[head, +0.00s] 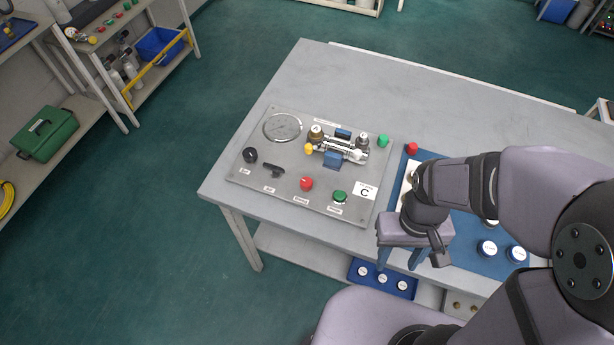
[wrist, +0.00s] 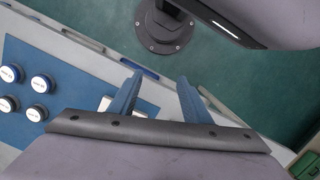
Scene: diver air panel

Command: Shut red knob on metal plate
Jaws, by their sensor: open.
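The metal plate (head: 275,190) lies on the left part of the grey table in the head view. The red knob (head: 306,183) sits near the plate's front middle, between a black handle (head: 273,171) and a green knob (head: 340,197). My gripper (head: 400,264) is to the right of the plate, near the table's front edge, apart from the red knob. Its blue fingers point down and are spread with nothing between them. The fingers also show in the wrist view (wrist: 160,82). The red knob is not in the wrist view.
A blue mat (head: 462,258) with several white-topped round pieces lies right of the plate, partly behind my arm. Fittings and a valve block (head: 335,158) rise from the plate's back. A red piece (head: 412,148) stands by the mat's back corner. The table's back is clear.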

